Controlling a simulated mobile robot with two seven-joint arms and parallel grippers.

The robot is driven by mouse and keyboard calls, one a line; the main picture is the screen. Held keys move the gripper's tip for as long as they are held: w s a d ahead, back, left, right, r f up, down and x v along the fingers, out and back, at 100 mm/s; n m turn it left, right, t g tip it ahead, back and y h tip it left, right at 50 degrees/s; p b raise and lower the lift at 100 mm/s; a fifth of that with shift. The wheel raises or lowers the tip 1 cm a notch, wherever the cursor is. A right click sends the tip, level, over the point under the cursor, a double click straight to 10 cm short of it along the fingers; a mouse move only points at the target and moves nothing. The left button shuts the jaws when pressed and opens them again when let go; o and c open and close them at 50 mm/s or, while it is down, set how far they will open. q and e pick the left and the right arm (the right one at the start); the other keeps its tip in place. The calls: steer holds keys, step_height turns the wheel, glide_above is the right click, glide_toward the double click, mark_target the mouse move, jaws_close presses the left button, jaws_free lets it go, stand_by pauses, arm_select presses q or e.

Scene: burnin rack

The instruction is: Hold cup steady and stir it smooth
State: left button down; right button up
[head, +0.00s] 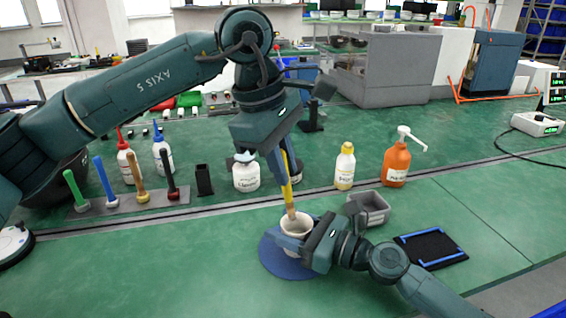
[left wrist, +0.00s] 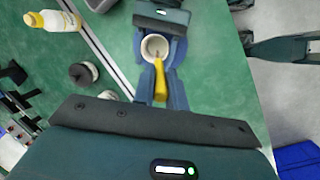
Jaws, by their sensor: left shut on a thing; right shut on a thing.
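A white cup (head: 297,224) stands on a round blue mat (head: 277,263) near the table front. It also shows in the left wrist view (left wrist: 155,46). My right gripper (head: 300,244) is shut on the cup from the right, low on its side. My left gripper (head: 284,168) is above the cup, shut on a yellow-handled stirring tool (head: 290,196). The tool points down, slightly tilted, with its lower end inside the cup's mouth. The yellow handle (left wrist: 160,82) shows between my left fingers in the left wrist view. The tool's tip and the cup's contents are hard to make out.
A grey bin (head: 372,207) and a black blue-edged pad (head: 431,248) lie right of the cup. Behind stand a white jar (head: 246,176), a yellow-capped bottle (head: 345,167) and an orange pump bottle (head: 396,163). A rack with colored-handled tools (head: 130,199) stands left.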

stand_by(0.4)
arm_select(q)
steer(key=shift+r, duration=2.55)
arm_select(e)
steer(key=o, duration=1.1)
steer(key=shift+c, duration=0.2)
